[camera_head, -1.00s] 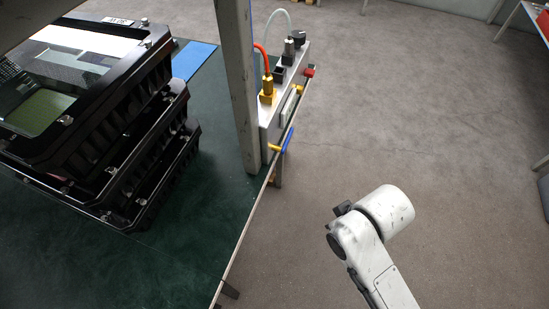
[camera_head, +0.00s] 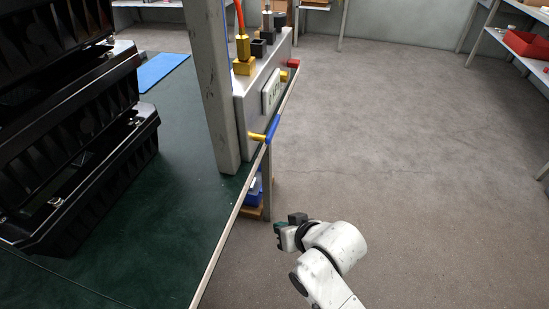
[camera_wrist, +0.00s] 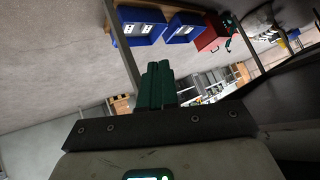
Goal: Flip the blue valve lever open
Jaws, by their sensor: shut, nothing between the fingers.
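The blue valve lever (camera_head: 272,129) sits on the lower near corner of a grey metal panel box (camera_head: 246,118), beside a yellow brass fitting (camera_head: 257,137). The lever slants along the box's right side, at the table edge. My gripper (camera_head: 279,233) is below and slightly right of the lever in the head view, apart from it, past the table edge over the floor. In the wrist view my gripper's green fingers (camera_wrist: 156,84) are together with nothing between them. The lever cannot be made out in the wrist view.
A grey post (camera_head: 212,90) stands on the green table (camera_head: 185,190) left of the box. Black floodlight housings (camera_head: 85,140) are stacked at left. A red-handled valve (camera_head: 292,64) is farther along the box. Blue bins (camera_wrist: 140,28) show in the wrist view. Floor at right is clear.

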